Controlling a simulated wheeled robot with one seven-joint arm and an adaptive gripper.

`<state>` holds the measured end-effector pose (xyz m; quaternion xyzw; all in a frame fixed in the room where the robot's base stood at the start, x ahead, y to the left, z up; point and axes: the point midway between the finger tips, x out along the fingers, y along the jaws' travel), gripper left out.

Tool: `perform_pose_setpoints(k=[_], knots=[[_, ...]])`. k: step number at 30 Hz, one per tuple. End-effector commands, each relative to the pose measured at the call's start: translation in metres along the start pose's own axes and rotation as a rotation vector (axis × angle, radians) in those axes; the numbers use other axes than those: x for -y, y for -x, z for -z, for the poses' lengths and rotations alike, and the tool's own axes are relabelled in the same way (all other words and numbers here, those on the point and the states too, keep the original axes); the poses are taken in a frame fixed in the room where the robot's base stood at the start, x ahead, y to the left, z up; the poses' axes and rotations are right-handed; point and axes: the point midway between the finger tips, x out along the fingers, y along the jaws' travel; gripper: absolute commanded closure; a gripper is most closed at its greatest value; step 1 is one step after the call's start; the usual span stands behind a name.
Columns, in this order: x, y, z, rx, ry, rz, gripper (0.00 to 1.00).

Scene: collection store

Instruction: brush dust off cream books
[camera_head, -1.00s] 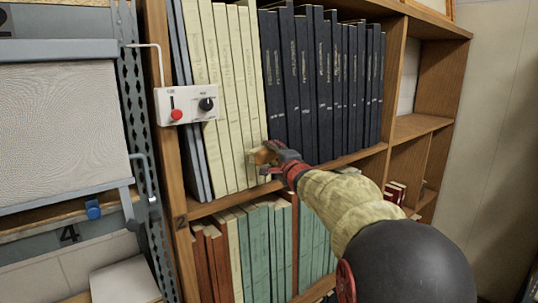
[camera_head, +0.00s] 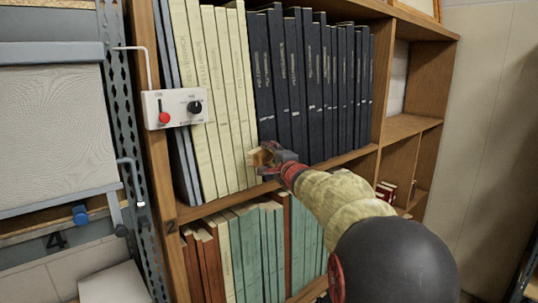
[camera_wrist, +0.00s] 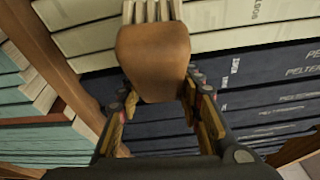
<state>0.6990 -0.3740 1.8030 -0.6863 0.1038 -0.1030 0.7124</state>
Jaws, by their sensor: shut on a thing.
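Several cream books (camera_head: 221,95) stand upright in a row on the middle shelf, left of the dark blue books. They show at the top of the wrist view (camera_wrist: 85,38). My gripper (camera_head: 264,159) is shut on a brush (camera_wrist: 153,62) with a brown wooden handle block and pale bristles. The brush is at the lower right end of the cream row, close to the spines near the shelf edge. In the wrist view its bristles point toward the cream spines; I cannot tell whether they touch. I cannot make out dust on the spines.
Dark blue books (camera_head: 312,85) fill the shelf to the right. Green and brown books (camera_head: 257,250) stand on the shelf below. A white control box (camera_head: 174,108) with a red knob juts out at the left post.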

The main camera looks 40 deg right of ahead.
Motion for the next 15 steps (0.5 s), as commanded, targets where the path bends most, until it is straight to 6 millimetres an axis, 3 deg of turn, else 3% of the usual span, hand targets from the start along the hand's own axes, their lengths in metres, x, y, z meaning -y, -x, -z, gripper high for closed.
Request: perform_pose_setpoints(k=[15], knots=[[-0.002,0.011,-0.034,0.005,0.001,0.0,1.0]])
